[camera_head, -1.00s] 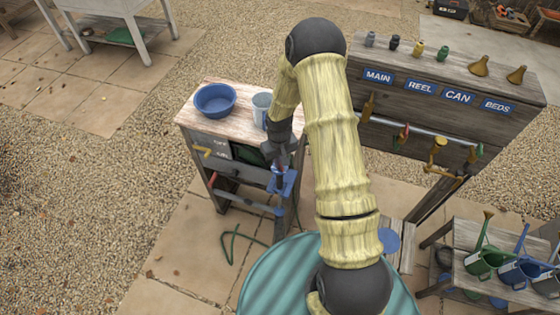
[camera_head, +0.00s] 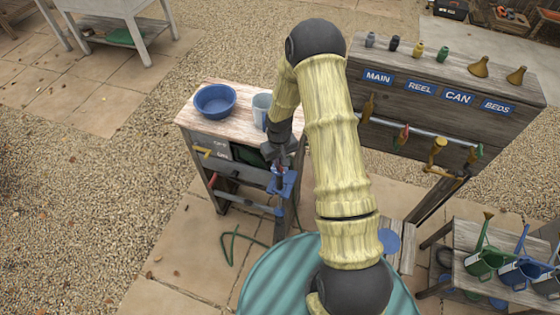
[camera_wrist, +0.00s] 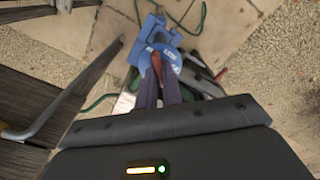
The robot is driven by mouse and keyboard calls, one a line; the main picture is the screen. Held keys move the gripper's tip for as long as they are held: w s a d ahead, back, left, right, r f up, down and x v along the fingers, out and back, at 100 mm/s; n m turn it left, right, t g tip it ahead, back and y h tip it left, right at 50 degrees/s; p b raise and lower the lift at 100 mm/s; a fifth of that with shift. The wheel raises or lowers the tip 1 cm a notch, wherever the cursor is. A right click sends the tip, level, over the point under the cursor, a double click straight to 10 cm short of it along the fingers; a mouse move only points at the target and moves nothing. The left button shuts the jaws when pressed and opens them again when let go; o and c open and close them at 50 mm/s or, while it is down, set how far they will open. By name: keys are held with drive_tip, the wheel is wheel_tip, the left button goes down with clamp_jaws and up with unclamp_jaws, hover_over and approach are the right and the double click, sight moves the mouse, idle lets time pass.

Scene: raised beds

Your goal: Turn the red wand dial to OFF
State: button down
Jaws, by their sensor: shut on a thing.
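My gripper (camera_wrist: 160,88) is shut on a small red piece, apparently the red wand dial (camera_wrist: 156,65), which shows between its fingertips in the wrist view. A blue holder (camera_wrist: 152,40) with a small pale label lies just beyond and around the fingertips. In the head view my gripper (camera_head: 281,163) is at the right front of the wooden stand, just above the blue holder (camera_head: 283,183). The dial is mostly hidden by the fingers, and I cannot read its setting.
The wooden stand (camera_head: 232,125) carries a blue bowl (camera_head: 215,100) and a pale cup (camera_head: 261,108). A green hose (camera_head: 228,250) lies on the paving below. A teal ribbed surface (camera_head: 270,285) is in front.

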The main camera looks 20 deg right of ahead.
drive_tip(key=c, duration=1.5)
unclamp_jaws()
drive_tip(key=shift+c, duration=0.2)
wheel_tip(320, 180, up, 18)
drive_tip(key=b, duration=0.4)
drive_tip(key=shift+f, duration=0.25)
